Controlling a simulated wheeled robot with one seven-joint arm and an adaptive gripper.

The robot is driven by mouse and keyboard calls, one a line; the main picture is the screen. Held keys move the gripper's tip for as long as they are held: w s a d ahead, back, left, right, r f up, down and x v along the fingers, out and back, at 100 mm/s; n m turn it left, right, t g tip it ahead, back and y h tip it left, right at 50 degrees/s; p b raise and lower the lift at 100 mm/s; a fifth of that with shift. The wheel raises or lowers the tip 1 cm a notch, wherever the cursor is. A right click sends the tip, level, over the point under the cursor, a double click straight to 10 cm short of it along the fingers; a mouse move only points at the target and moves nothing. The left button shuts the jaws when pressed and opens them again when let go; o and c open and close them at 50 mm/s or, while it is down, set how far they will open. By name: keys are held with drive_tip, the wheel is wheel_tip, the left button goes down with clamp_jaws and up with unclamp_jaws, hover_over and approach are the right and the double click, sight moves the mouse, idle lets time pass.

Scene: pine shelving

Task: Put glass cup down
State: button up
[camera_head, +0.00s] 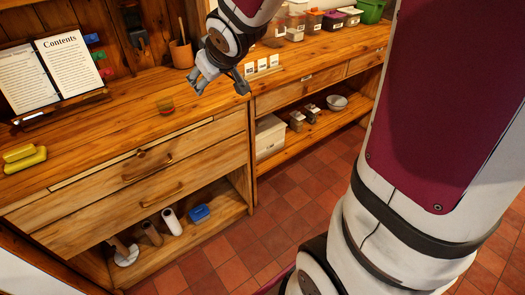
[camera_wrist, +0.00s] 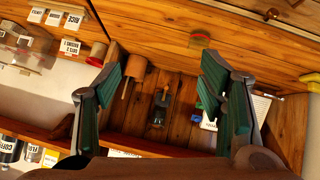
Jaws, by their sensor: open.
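A small glass cup (camera_head: 166,106) with a reddish and greenish tint stands on the wooden counter (camera_head: 110,135), a little behind its front edge. My gripper (camera_head: 221,86) is up and to the right of the cup in the head view, apart from it. In the wrist view the cup (camera_wrist: 200,41) shows beyond the right fingertip, near the top. The gripper's fingers (camera_wrist: 159,62) are spread wide with nothing between them.
An open book on a stand (camera_head: 71,66) is at the back left. Yellow sponges (camera_head: 24,158) lie at the left edge. A utensil pot (camera_head: 181,53) and small white labelled cards (camera_head: 262,66) stand farther right. The counter around the cup is clear.

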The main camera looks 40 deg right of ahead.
drive_tip(key=s+a+r+m+g, duration=0.1)
drive_tip(key=s+a+g, duration=0.2)
drive_tip(key=s, duration=1.2)
drive_tip(key=s+a+r+g+y, duration=0.1)
drive_tip(key=s+a, duration=0.3)
drive_tip(key=s, duration=1.1)
drive_tip(key=shift+a+m+g+y, duration=0.2)
drive_tip(key=shift+m+g+y, duration=0.15)
drive_tip(key=shift+g, duration=0.55)
drive_tip(key=shift+s+r, duration=0.1)
wheel_tip(320, 180, up, 2)
drive_tip(key=shift+r+t+p, duration=0.25)
drive_tip(key=shift+t+p, duration=0.05)
drive_tip(key=shift+p, duration=0.7)
drive_tip(key=shift+c, duration=0.5)
